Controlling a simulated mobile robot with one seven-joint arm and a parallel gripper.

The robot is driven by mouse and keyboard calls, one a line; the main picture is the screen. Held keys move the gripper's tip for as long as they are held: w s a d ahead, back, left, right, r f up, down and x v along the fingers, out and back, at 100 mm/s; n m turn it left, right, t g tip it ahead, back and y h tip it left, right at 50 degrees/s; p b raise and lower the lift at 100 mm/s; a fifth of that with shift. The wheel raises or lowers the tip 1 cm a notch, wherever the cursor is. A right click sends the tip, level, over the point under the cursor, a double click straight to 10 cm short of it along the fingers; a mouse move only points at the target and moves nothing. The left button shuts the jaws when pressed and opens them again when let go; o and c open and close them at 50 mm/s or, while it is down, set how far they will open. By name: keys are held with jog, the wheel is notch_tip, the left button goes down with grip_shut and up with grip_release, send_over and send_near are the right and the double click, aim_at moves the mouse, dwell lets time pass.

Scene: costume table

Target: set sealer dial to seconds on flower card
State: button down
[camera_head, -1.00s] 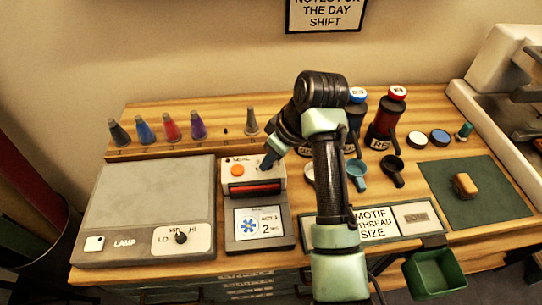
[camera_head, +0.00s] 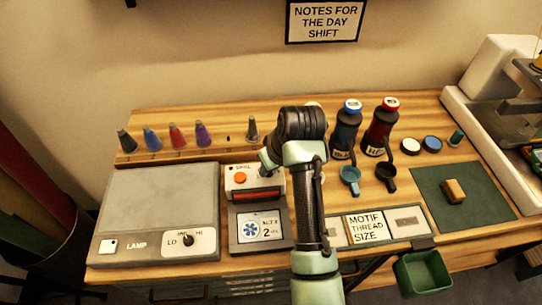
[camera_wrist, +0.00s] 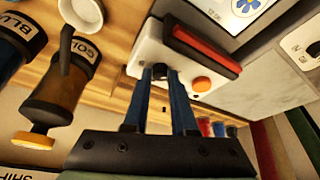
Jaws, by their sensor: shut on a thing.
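The sealer (camera_head: 240,190) is a white box with an orange button and a red bar, standing at the middle of the table. It shows upside down in the wrist view (camera_wrist: 150,52). The flower card (camera_head: 263,229) lies in front of it, with a blue flower and a "2" followed by small print. My gripper (camera_head: 267,162) is at the sealer's right end. In the wrist view its blue fingers (camera_wrist: 168,74) are shut on the small dark dial (camera_wrist: 172,77). The fingers cover most of the dial, so its setting cannot be read.
The lamp box (camera_head: 150,205) with its own knob (camera_head: 188,240) stands left of the sealer. Cones (camera_head: 176,136) line the back. Bottles (camera_head: 379,128) and scoops (camera_head: 386,173) stand right of my arm. A green bin (camera_head: 424,274) is at the front right.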

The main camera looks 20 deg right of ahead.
jog(key=m+p, duration=0.1)
jog(key=m+h+p, duration=0.1)
jog(key=m+p, duration=0.1)
jog(key=p, duration=0.1)
jog(key=shift+a+r+m, duration=0.25)
jog(key=shift+r+m, duration=0.05)
jog(key=shift+m, duration=0.1)
jog(key=m+h+p, duration=0.1)
jog(key=m+p, duration=0.1)
jog(key=m, duration=0.1)
jog(key=shift+w+a+f+m+h, duration=0.1)
jog(key=shift+m+h, duration=0.2)
jog(key=shift+h, duration=0.1)
jog(key=m+g+h+p, duration=0.1)
jog(key=m, duration=0.2)
jog(key=shift+w+a+f, duration=0.1)
jog(key=shift+m+g+h, duration=0.4)
jog(key=shift+m+g, duration=0.1)
jog(key=shift+m, duration=1.2)
jog(key=c, duration=0.8)
grip_release()
jog(key=shift+o, duration=0.2)
jog(key=shift+f, duration=0.1)
